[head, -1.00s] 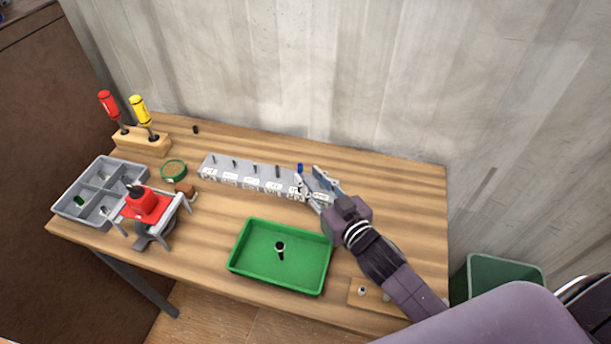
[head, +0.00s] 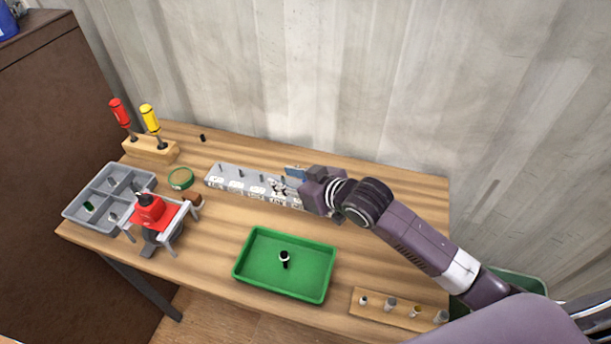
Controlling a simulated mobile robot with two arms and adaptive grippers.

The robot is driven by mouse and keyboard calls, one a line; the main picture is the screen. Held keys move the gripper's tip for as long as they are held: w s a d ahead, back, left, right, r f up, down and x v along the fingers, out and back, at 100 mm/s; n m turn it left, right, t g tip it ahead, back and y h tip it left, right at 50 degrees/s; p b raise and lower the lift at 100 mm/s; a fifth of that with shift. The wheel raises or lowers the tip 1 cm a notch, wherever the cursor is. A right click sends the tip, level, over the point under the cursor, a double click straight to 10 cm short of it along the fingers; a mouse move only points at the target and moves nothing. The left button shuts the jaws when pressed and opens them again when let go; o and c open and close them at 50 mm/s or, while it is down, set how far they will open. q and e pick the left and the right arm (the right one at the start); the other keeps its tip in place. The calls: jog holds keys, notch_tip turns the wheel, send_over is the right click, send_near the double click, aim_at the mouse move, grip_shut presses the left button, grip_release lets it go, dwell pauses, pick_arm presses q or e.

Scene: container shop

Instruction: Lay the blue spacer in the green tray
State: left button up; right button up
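The green tray (head: 245,285) stands at the front middle of the bench, with a small upright black part with a white band (head: 285,260) in it. A grey labelled peg rack (head: 222,178) lies behind it. My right gripper (head: 284,182) is at the right part of this rack, reaching in from the right. One blue-grey finger shows at its far side. I cannot pick out the blue spacer; the gripper likely covers its place on the rack. Whether the fingers are closed on it cannot be told.
A grey divided bin (head: 72,210), a red-topped fixture (head: 150,208), a green ring (head: 180,178) and a screwdriver block (head: 150,150) are on the left. A wooden strip with several small parts (head: 375,308) lies front right.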

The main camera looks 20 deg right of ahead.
jog(key=shift+w+a+r+n+g, duration=0.1)
jog(key=shift+w+n+g, duration=0.5)
jog(key=shift+g, duration=0.1)
jog(key=shift+w+n+g, duration=0.2)
jog(key=shift+n+g, duration=0.2)
jog(key=shift+g, duration=0.1)
jog(key=s+d+r+n+g+h, duration=0.2)
jog(key=s+d+r+n+g, duration=0.15)
jog(key=d+r+g, duration=0.35)
jog(key=shift+t, duration=0.4)
jog(key=x, duration=0.2)
jog(key=d+p+x, duration=0.1)
jog(key=x, duration=0.2)
jog(key=w+p+x, duration=0.1)
jog(key=x, duration=0.2)
jog(key=shift+d+f, duration=0.15)
jog(key=shift+d, duration=0.2)
jog(key=shift+w+a+f, duration=0.1)
jog(key=shift+w+f, duration=0.05)
jog(key=shift+f, duration=0.15)
jog(key=c, duration=0.7)
